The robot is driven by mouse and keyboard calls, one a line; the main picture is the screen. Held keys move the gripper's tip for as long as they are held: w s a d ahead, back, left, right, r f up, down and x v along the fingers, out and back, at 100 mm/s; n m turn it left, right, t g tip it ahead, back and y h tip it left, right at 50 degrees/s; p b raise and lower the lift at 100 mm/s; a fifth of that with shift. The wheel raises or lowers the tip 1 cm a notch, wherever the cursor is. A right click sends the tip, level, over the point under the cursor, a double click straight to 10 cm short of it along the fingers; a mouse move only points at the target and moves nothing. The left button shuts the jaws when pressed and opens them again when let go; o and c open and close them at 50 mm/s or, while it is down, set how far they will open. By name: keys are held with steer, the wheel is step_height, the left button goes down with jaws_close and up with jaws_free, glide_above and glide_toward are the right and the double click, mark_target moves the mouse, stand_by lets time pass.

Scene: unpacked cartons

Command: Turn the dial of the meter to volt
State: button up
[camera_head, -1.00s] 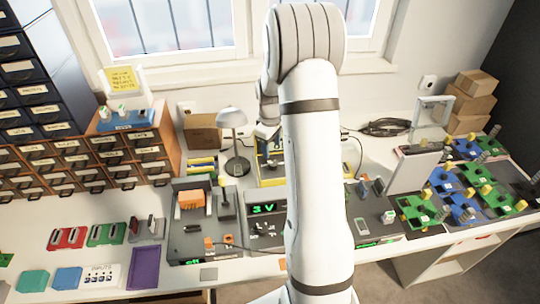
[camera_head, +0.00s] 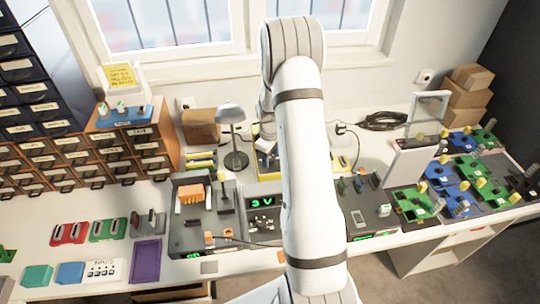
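A dark box with a lit green display reading "3V" (camera_head: 263,202) stands on the bench, left of my arm. Its right side is hidden behind my arm. Small controls below its display are too small to read, and I cannot make out a dial or a volt mark. A yellow-edged device (camera_head: 262,163) stands behind it, partly covered by my arm. I cannot tell which of these is the meter. My arm rises through the middle and bends down at the back. My gripper is mostly hidden behind it, and its fingers cannot be made out.
A grey desk lamp (camera_head: 232,140) stands near the arm's far end. A dark unit with an orange block (camera_head: 191,193) is left of the display box. Green and blue boards (camera_head: 462,185) fill the right side. A purple tray (camera_head: 146,262) lies at the front left.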

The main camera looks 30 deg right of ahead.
steer(key=c, duration=0.9)
steer(key=shift+m+b, duration=0.3)
steer(key=shift+f+m+b, duration=0.15)
steer(key=shift+m+b, duration=0.65)
steer(key=shift+b, duration=0.15)
steer(key=m+b, duration=0.2)
steer(key=shift+w+m, duration=0.1)
steer(key=shift+m, duration=0.2)
steer(key=m+b, duration=0.2)
steer(key=m, duration=0.1)
steer(key=shift+m, duration=0.3)
steer(key=shift+d+r+m+g+b, duration=0.15)
steer(key=shift+m+b, duration=0.3)
steer(key=shift+m, duration=0.35)
steer(key=shift+a+r+m+g+b, duration=0.15)
steer(key=shift+m+b, duration=0.3)
steer(key=shift+m, duration=0.35)
steer(key=shift+d, duration=0.1)
